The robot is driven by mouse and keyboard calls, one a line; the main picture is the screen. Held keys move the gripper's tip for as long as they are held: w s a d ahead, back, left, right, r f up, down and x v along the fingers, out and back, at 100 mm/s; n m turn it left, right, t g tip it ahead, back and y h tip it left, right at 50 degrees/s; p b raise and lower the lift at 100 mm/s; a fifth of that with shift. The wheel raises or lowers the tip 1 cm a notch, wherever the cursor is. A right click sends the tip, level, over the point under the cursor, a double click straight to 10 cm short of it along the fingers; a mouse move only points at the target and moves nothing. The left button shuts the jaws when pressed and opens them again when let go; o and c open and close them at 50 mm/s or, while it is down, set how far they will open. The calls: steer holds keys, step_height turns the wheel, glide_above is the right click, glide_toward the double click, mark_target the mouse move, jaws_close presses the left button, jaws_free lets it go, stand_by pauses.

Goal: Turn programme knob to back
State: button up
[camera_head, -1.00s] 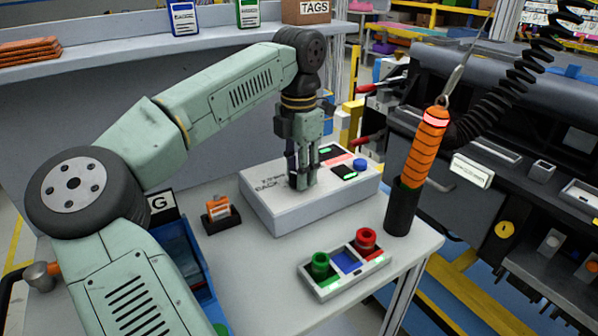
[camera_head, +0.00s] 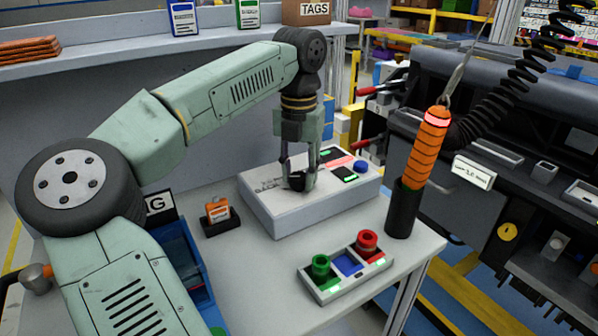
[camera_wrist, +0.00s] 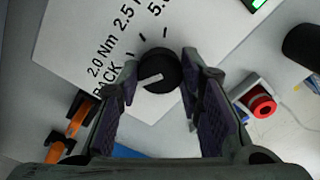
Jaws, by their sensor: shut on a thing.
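The programme knob (camera_wrist: 158,66) is a round black dial with a white pointer line, on top of a white box module (camera_head: 290,217). In the wrist view, the pointer points left and slightly down, toward the printed word "BACK", which the left finger partly covers. Marks reading 2.0 Nm and 2.5 lie farther round the dial. My gripper (camera_head: 298,180) points down over the module with one finger on each side of the knob, shut on it. The dial's sides are partly hidden by the fingertips.
The module also bears lit displays and a blue button (camera_head: 361,167). An orange tool (camera_head: 427,145) stands in a black holder to the right. A tray with green and red pieces (camera_head: 345,273) lies in front. A small orange item (camera_head: 218,210) and a blue bin stand left.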

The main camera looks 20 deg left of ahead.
mark_target(299, 177)
stand_by(0.3)
steer(key=o, duration=1.2)
steer(key=shift+r, duration=0.1)
step_height(299, 177, up, 12)
steer(key=shift+f, duration=0.1)
